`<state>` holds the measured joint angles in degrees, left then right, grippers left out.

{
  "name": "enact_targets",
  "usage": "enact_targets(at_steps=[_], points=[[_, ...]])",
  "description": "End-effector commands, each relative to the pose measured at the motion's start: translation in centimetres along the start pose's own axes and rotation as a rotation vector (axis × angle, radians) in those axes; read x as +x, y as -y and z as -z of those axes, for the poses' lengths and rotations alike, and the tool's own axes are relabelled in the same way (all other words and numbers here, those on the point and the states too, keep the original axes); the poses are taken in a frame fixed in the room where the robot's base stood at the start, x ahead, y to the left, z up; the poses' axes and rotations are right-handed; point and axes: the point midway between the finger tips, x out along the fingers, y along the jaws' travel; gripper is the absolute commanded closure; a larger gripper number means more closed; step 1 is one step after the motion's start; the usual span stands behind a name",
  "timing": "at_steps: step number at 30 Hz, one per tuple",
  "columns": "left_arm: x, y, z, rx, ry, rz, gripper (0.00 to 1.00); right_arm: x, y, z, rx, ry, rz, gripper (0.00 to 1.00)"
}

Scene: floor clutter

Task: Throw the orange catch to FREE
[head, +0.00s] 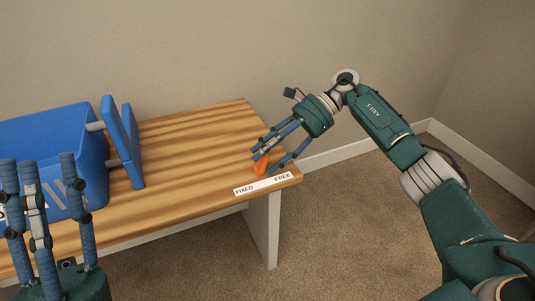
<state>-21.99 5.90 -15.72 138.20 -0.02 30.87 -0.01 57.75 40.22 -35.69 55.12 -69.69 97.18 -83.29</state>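The orange catch (261,169) stands on the right end of the wooden table, just behind a white label strip (262,184) that reads FIXED on the left and FREE on the right. My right gripper (273,161) reaches in from the right, with its blue fingers spread around the catch and partly covering it. I cannot tell whether the fingers touch the catch. My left gripper (48,212) is at the lower left, fingers pointing up and spread apart, with nothing between them.
A blue box (62,140) with a blue plate (122,140) on pegs at its side stands on the left of the wooden table (195,135). The table's middle is clear. Carpet and walls lie beyond its right edge.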

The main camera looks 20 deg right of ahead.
Motion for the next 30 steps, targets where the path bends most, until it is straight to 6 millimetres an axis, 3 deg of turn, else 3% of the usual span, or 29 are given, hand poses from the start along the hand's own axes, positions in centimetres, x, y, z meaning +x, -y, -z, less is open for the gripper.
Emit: enact_targets(at_steps=[8, 21, 30], points=[[0.0, 0.0, -0.1, 0.000, 0.001, 0.001, 0.60, -0.9, 0.1, 0.2, 0.004, -0.004, 0.005, 0.48], [0.0, 0.0, 0.0, 0.000, 0.001, 0.000, 0.60, -9.5, 0.1, -0.1, 0.002, -0.001, 0.005, 0.48], [0.0, 0.0, 0.0, 0.000, 0.001, 0.000, 0.60, -11.7, 0.1, -0.1, 0.000, -0.002, 0.000, 0.48]])
